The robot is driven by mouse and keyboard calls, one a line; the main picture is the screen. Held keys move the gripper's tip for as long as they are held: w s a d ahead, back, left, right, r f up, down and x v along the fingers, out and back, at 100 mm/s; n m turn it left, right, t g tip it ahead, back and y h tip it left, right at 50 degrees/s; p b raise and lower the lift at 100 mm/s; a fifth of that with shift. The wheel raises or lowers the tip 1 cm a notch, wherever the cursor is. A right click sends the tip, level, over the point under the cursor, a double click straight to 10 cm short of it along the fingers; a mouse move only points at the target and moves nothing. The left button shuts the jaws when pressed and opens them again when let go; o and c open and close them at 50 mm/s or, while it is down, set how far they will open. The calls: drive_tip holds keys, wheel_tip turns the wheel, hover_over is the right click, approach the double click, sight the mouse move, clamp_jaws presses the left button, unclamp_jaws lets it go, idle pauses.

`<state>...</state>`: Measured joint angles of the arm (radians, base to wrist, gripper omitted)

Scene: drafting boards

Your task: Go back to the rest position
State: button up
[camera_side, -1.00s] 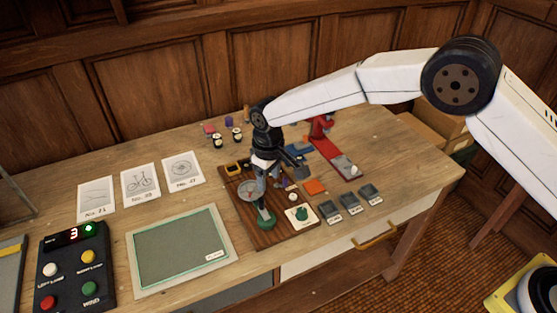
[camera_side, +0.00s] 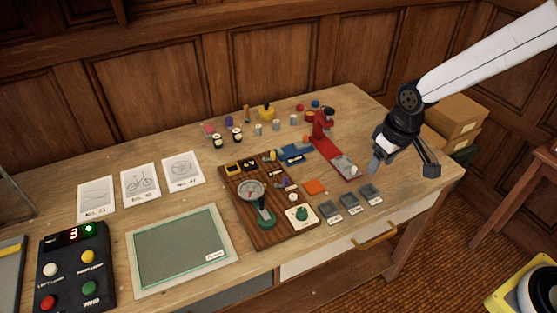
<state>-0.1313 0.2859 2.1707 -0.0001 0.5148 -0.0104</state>
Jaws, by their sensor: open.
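My gripper (camera_side: 403,169) is open and empty. It hangs in the air at the right end of the wooden bench (camera_side: 330,243), right of the red stand (camera_side: 333,155). Its two fingers are spread wide, with nothing between them. The brown wooden board (camera_side: 249,222) lies left of it with a round dial on a green base (camera_side: 263,214) and a white plate with a green knob (camera_side: 301,215). My gripper is apart from all of these.
Several grey trays (camera_side: 349,208) sit along the front edge. A framed green panel (camera_side: 178,250), printed cards (camera_side: 140,185) and a button box (camera_side: 75,269) fill the left. Small bottles (camera_side: 237,135) stand at the back. Cardboard boxes (camera_side: 455,110) are beyond the right end.

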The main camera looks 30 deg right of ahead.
drive_tip(key=s+d+m, duration=0.1)
drive_tip(key=s+d, duration=0.4)
drive_tip(key=s, duration=0.5)
drive_tip(key=shift+m+t, duration=0.3)
idle(1.0)
